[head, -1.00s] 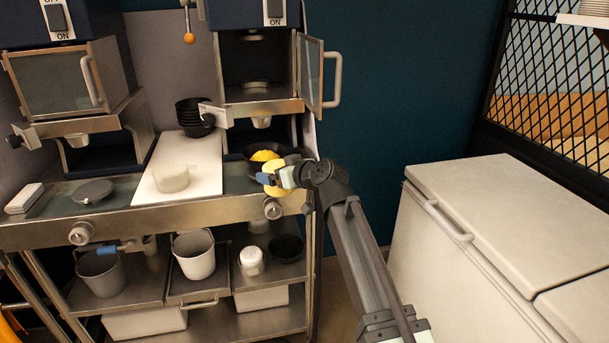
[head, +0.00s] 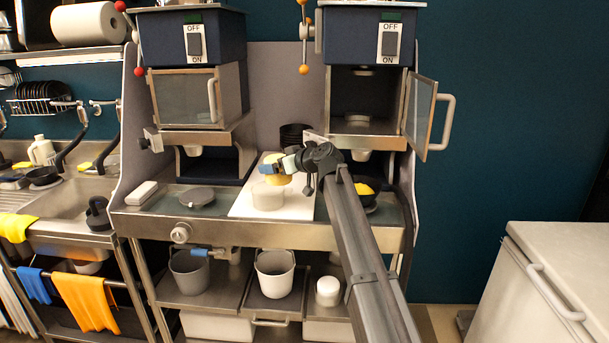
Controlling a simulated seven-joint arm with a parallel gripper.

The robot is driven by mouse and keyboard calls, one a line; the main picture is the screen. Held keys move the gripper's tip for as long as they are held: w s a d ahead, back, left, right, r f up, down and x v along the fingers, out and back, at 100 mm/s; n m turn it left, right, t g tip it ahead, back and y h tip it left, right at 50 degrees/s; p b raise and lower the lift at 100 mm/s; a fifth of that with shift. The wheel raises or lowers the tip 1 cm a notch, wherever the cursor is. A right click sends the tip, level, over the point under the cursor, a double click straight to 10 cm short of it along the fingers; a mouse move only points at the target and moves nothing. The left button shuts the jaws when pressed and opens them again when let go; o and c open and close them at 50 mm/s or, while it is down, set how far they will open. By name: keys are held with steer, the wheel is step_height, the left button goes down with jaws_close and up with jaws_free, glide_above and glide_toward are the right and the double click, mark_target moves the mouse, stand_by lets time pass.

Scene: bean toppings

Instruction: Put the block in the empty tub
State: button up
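My gripper (head: 273,169) is above the white board in the head view, with yellow showing above and below its blue fingertips. It appears shut on this yellow block (head: 277,180), which the fingers partly hide. A pale, translucent tub (head: 268,197) stands upright on the board, just below the block. The block overlaps the tub's back rim in the picture; I cannot tell the height between them. The tub looks empty, but its inside is hard to see.
The white board (head: 298,207) lies on the steel counter. A dark bowl with yellow food (head: 364,188) stands right of it, partly behind my arm. Black bowls (head: 294,135) are stacked at the back. A grey lid (head: 197,195) lies left. Buckets (head: 275,274) stand on the shelf below.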

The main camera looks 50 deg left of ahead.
mark_target(271, 157)
steer(key=shift+n+g, duration=0.4)
steer(key=shift+g, duration=0.1)
steer(key=a, duration=0.1)
steer(key=s+a, duration=0.1)
steer(key=a+r, duration=0.1)
steer(key=a, duration=0.1)
steer(key=shift+s, duration=0.35)
steer(key=shift+f, duration=2.15)
steer(key=shift+f, duration=0.75)
stand_by(0.3)
steer(key=o, duration=1)
steer(key=shift+f, duration=0.1)
steer(key=shift+d, duration=0.1)
steer(key=v, duration=1.3)
steer(key=shift+d+r, duration=0.3)
